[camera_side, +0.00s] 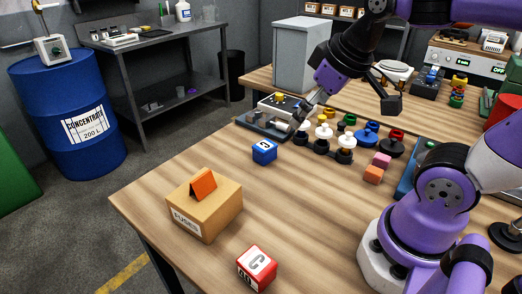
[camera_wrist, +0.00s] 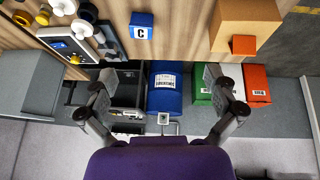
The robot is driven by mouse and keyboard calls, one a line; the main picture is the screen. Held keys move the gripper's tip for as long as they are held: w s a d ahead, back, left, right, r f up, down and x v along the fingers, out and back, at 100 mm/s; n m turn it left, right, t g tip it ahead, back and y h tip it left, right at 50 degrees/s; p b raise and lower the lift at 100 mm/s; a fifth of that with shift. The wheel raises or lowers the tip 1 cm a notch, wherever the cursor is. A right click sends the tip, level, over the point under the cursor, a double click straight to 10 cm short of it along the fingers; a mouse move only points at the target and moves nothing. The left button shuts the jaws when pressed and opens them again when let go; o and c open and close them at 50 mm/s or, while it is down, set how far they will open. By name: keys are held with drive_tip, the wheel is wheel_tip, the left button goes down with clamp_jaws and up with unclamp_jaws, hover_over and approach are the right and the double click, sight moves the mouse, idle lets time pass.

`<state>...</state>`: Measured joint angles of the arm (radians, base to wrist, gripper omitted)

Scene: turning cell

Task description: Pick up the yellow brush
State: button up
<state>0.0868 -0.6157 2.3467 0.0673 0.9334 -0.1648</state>
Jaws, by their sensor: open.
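I cannot pick out a yellow brush with certainty in either view. A small yellow part shows on the grey control box (camera_side: 278,104) in the side view, and it looks like a knob or button. My gripper (camera_side: 300,117) is over the far left part of the wooden table, close to that box and pointing down and left. In the wrist view my gripper (camera_wrist: 162,108) has its two fingers wide apart, with nothing between them. Whether it touches the box cannot be told.
A blue lettered cube (camera_side: 264,151), a cardboard box (camera_side: 205,205) with an orange piece on top, and a red lettered cube (camera_side: 257,268) stand on the table (camera_side: 310,220). Several knob-like pieces (camera_side: 345,148) and pink blocks (camera_side: 378,167) stand right of the gripper. The table's front middle is clear.

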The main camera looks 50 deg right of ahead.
drive_tip(key=shift+y, duration=0.5)
drive_tip(key=s+a+f, duration=0.2)
drive_tip(key=a, duration=0.1)
drive_tip(key=shift+s+a, duration=0.1)
drive_tip(key=shift+s, duration=0.05)
drive_tip(key=c, duration=0.5)
drive_tip(key=shift+c, duration=0.2)
